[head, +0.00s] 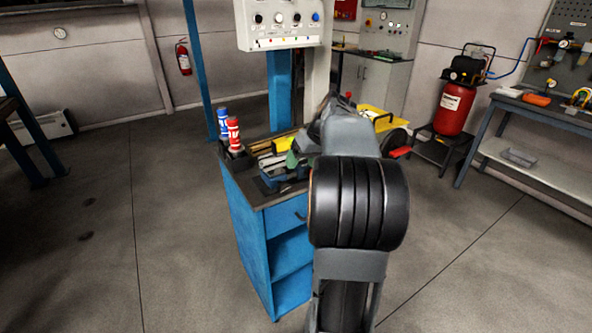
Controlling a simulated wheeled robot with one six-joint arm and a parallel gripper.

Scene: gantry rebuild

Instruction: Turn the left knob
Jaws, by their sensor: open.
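A light grey control panel (283,27) stands upright at the top centre of the head view; its upper edge is cut off. A row of small round controls runs across it. The leftmost is a dark knob (258,18), with more dark controls and a blue one (316,17) to its right. Only a dark part of my gripper (331,102) shows, past my grey arm link. It is open, below and to the right of the panel and well apart from the knob. My arm hides most of it; its fingertips are not clear.
A blue workbench (259,240) stands below the panel, with a blue can (223,124), a red can (234,134) and tools on top. A yellow toolbox (381,122) is behind my arm. A red compressor (452,106) and a side bench are right. The floor at left is clear.

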